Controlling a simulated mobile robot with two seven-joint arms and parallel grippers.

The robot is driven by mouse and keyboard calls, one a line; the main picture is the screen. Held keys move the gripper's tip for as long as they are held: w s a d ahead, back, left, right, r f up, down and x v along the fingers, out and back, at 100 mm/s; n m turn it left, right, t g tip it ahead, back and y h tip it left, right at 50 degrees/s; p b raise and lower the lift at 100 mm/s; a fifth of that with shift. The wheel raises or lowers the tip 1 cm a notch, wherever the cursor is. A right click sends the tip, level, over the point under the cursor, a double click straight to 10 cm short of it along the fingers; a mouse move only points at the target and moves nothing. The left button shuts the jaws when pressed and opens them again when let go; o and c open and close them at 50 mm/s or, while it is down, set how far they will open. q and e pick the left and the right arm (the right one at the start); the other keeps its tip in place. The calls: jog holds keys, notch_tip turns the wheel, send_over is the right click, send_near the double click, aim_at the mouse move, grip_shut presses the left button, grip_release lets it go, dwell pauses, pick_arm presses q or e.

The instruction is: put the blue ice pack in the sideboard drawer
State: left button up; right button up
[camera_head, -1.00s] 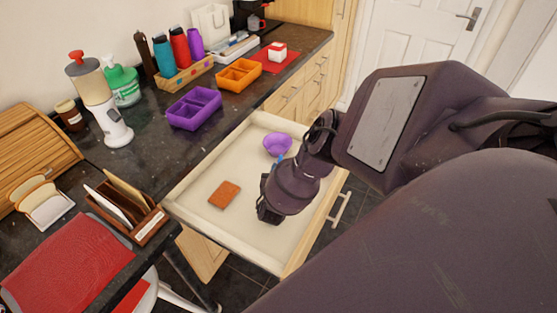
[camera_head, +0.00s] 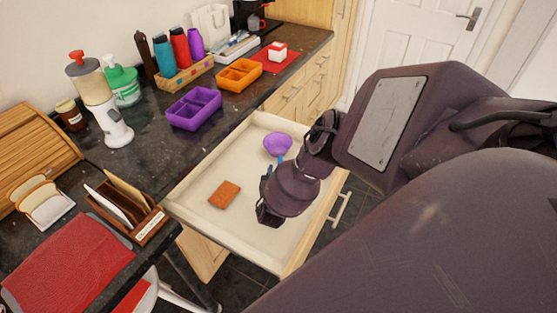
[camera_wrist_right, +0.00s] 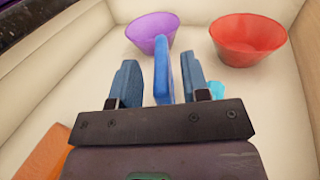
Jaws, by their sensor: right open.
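The sideboard drawer (camera_head: 248,245) is pulled open, with its pale inside showing. My right gripper (camera_head: 275,168) reaches down into it. In the right wrist view the blue ice pack (camera_wrist_right: 163,68) stands on edge between the two parted fingers of the right gripper (camera_wrist_right: 159,88), with a gap on each side. A small blue piece of it shows by the gripper in the head view (camera_head: 281,158). I cannot tell whether its lower edge touches the drawer floor. My left gripper is not in view.
In the drawer are a purple bowl (camera_head: 277,145), an orange-brown flat block (camera_head: 224,194), a red bowl (camera_wrist_right: 249,38) and a partly hidden cyan item (camera_wrist_right: 216,90). The dark counter holds a purple tray (camera_head: 194,109), an orange tray (camera_head: 239,75) and a letter holder (camera_head: 137,222).

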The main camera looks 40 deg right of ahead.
jog(key=v, duration=0.6)
jog(key=shift+s+a+r, duration=0.1)
jog(key=shift+s+a, duration=0.1)
jog(key=shift+a, duration=0.05)
dwell(0.3)
